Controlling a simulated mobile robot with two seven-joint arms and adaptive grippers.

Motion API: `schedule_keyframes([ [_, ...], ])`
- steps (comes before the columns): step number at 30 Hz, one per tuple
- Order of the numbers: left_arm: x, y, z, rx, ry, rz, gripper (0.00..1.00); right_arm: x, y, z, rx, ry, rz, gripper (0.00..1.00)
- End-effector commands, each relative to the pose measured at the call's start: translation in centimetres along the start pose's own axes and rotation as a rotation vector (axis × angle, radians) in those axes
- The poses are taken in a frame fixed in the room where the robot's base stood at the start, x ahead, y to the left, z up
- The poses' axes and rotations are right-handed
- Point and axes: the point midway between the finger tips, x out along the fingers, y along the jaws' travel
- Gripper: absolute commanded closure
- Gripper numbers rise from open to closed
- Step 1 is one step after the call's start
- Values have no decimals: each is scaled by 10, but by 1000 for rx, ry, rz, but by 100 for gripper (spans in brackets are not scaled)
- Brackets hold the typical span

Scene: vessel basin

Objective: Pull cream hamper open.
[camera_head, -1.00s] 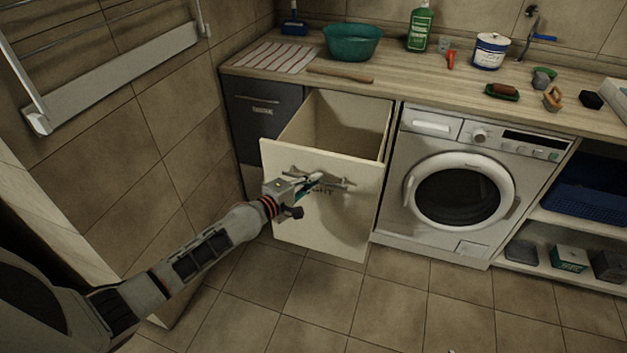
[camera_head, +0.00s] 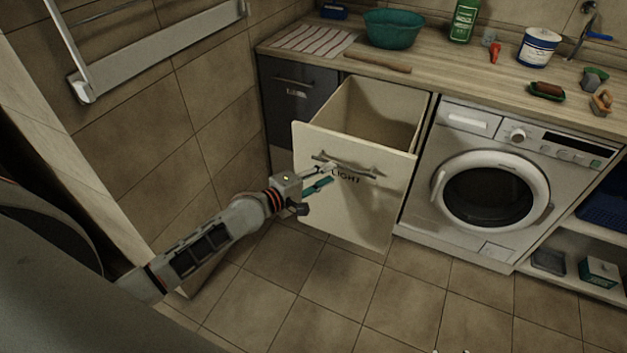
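The cream hamper (camera_head: 352,205) stands pulled out from under the counter, left of the washing machine. Its inside shows from above and looks empty as far as I can see. Its front bears the word LIGHT and a grey bar handle (camera_head: 350,170). My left gripper (camera_head: 322,178) is in front of the handle's left part. Its fingers are spread apart, with a teal pad showing on the lower one. They appear empty, and I cannot tell whether one still touches the handle.
A dark hamper front (camera_head: 295,100) is shut to the left. The washing machine (camera_head: 490,190) stands close on the right. The counter (camera_head: 450,78) above holds a teal basin (camera_head: 392,30) and other items. The tiled floor (camera_head: 400,300) in front is clear.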

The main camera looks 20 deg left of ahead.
Motion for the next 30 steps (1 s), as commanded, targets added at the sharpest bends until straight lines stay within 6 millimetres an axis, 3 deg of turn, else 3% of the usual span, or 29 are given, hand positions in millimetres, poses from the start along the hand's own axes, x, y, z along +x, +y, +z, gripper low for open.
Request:
schedule_keyframes([
  [3, -23, -1, 0, 1, -1, -2, 75, 0, 0, 0, 1, 0, 0, 60],
  [9, -45, -1, 0, 1, -1, -1, 75, 0, 0, 0, 1, 0, 0, 60],
  [27, -50, 0, 0, 1, -1, -1, 75, 0, -1, 0, 2, 1, 0, 60],
  [30, -53, -9, 6, 37, 0, -12, 75, 0, -1, -1, 2, 2, -1, 60],
])
